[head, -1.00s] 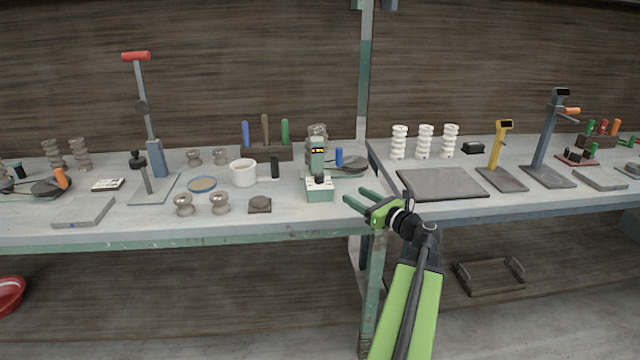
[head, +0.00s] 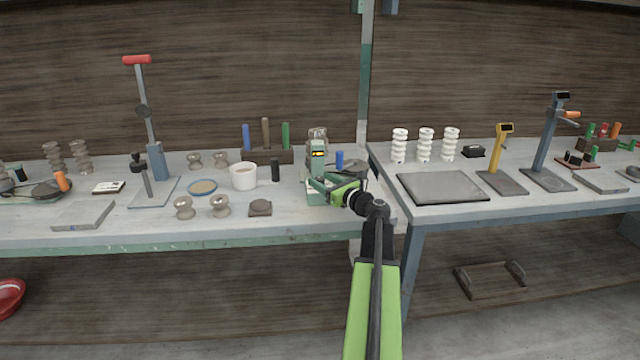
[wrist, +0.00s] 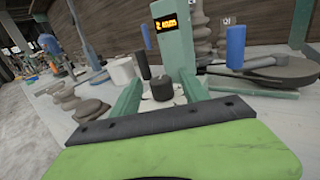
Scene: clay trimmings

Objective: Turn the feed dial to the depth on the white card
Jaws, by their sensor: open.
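A green machine with a lit amber display stands near the right end of the left bench, its post (head: 317,160) upright. The post and display (wrist: 166,23) also show in the wrist view, but the digits are too blurred to read surely. The dark round feed dial (wrist: 161,89) sits in front of the post, between my fingers. My gripper (head: 319,187) is open around the dial, a finger on each side; the wrist view shows gaps beside it. In the head view my gripper largely hides the dial. A small white card-like piece (head: 109,187) lies at left, its marks unreadable.
A white cup (head: 243,175) and a black cylinder (head: 275,170) stand left of the machine. A blue handle (wrist: 236,46) and dark round plate are close on its right. Insulators (head: 425,145) and a dark slab (head: 442,187) are on the right bench.

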